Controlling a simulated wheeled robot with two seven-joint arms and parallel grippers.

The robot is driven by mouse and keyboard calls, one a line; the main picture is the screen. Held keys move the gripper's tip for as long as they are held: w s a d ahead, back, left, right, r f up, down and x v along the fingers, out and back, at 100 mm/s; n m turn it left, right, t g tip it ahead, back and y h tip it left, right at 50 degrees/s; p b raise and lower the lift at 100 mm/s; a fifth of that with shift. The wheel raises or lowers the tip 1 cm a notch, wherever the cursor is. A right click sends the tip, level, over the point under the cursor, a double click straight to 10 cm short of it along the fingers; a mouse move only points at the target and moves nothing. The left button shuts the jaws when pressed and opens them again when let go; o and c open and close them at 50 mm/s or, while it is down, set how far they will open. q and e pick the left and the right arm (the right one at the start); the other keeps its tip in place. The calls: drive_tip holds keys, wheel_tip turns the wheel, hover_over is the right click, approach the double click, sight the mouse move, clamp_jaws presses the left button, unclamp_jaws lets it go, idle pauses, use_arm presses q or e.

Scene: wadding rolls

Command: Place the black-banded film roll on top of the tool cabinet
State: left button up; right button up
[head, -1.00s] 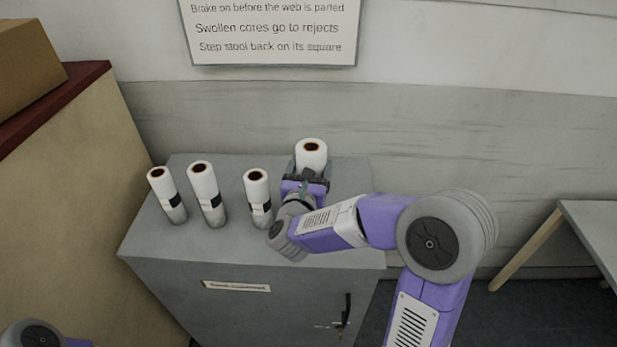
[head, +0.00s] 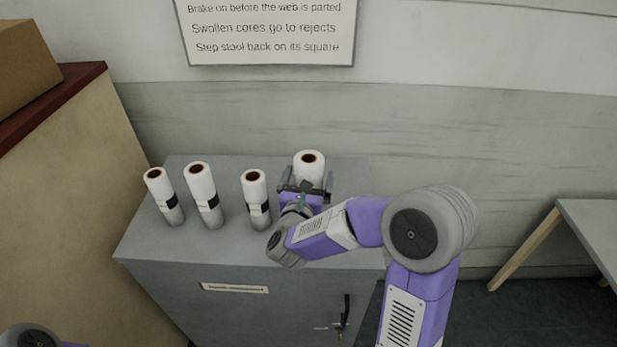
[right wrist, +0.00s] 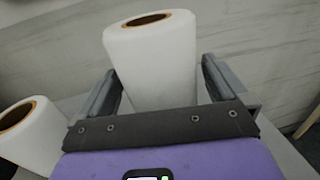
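A white film roll (head: 309,167) with a brown core stands upright at the back right of the grey tool cabinet top (head: 240,167). Its lower part is hidden by my gripper, and no black band shows on its visible part. My right gripper (head: 306,183) is open around this roll, one finger on each side. In the right wrist view, the roll (right wrist: 150,65) stands between the spread fingers, with a clear gap at the right finger. Three more white rolls, each with a black band, stand to the left: far-left roll (head: 157,185), second roll (head: 201,184), third roll (head: 254,188). My left gripper is out of view.
A tan cabinet with a dark red top (head: 70,85) stands at the left and bears a cardboard box (head: 22,60). The wall is close behind the tool cabinet. A light table (head: 592,225) stands at the right. The cabinet's front left top is clear.

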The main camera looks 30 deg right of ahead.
drive_tip(key=shift+r, duration=0.15)
drive_tip(key=b+v, duration=0.1)
drive_tip(key=v, duration=1.1)
drive_tip(key=shift+b, duration=0.4)
